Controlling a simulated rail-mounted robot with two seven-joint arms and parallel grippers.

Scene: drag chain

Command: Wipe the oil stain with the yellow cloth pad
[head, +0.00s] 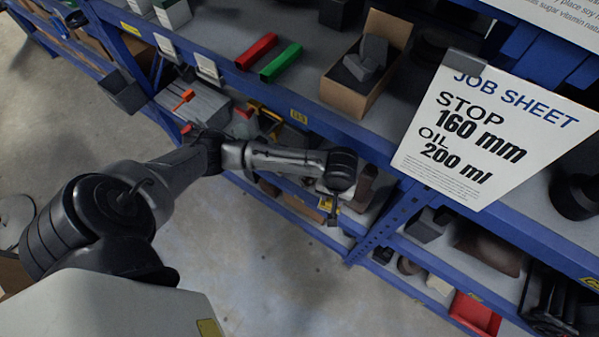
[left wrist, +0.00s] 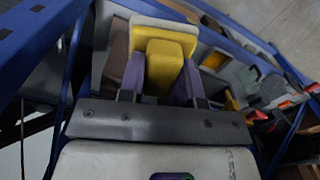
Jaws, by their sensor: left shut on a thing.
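My left gripper (left wrist: 163,85) is shut on the yellow cloth pad (left wrist: 165,60), which sits between its two fingers in the left wrist view. A pale, yellow-edged flat piece shows just beyond the pad; I cannot tell whether it is part of it. In the head view the left gripper (head: 331,207) points down at the front of the lower shelf, with a small bit of yellow at its tip. I cannot make out the oil stain in either view. My right gripper is not in view.
The blue rack's upper shelf holds a red bar (head: 257,51), a green bar (head: 281,62) and an open cardboard box (head: 342,95). A job sheet (head: 490,130) hangs at the right. A red bin (head: 475,314) is low right. The grey floor (head: 270,265) before the rack is open.

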